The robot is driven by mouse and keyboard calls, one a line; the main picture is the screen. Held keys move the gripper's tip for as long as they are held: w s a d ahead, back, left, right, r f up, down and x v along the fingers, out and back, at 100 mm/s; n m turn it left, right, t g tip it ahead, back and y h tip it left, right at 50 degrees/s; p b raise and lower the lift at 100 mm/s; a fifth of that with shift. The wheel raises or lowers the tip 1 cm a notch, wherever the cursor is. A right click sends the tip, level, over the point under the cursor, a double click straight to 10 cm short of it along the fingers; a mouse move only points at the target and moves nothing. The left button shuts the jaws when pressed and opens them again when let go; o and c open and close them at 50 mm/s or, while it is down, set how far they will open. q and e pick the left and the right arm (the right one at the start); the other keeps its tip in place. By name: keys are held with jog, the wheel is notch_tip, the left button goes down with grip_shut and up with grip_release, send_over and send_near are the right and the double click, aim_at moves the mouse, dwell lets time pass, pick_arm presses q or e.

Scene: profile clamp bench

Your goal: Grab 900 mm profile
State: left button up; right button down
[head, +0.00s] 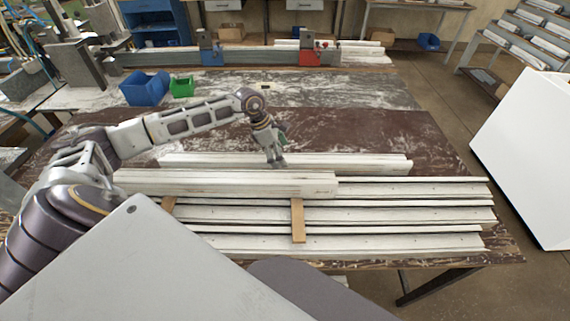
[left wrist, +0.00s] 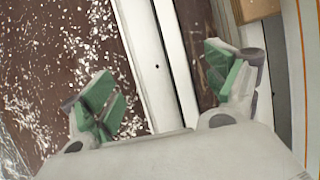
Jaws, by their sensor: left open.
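Several long white profiles lie across the brown bench in the head view, and none shows a readable length mark. A shorter rear profile (head: 370,163) lies behind the others. Another shorter profile (head: 230,183) lies in front of it, on top of the stack. Longer profiles (head: 420,215) lie below and nearer. My left gripper (head: 277,160) points down at the rear profile. In the left wrist view my left gripper (left wrist: 168,80) is open, its green-padded fingers on either side of a white profile (left wrist: 150,50). No contact is visible. My right gripper is not in view.
Wooden spacers (head: 298,222) lie among the front profiles. A blue bin (head: 145,88) and a green bin (head: 182,87) stand at the back left. Behind the bench is a rail with a blue clamp (head: 210,50) and a red clamp (head: 309,55). The bench beyond the rear profile is clear.

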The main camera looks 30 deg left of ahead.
pick_arm(q)
jog(key=shift+x, duration=0.85)
jog(key=shift+p+x, duration=0.35)
jog(key=shift+x, duration=0.5)
jog(key=shift+w+d+f, duration=0.1)
jog(key=shift+w+f, duration=0.05)
jog(key=shift+f, duration=0.3)
jog(key=shift+c, duration=0.3)
jog(key=c, duration=1.9)
jog(key=shift+w+r, duration=0.1)
grip_shut()
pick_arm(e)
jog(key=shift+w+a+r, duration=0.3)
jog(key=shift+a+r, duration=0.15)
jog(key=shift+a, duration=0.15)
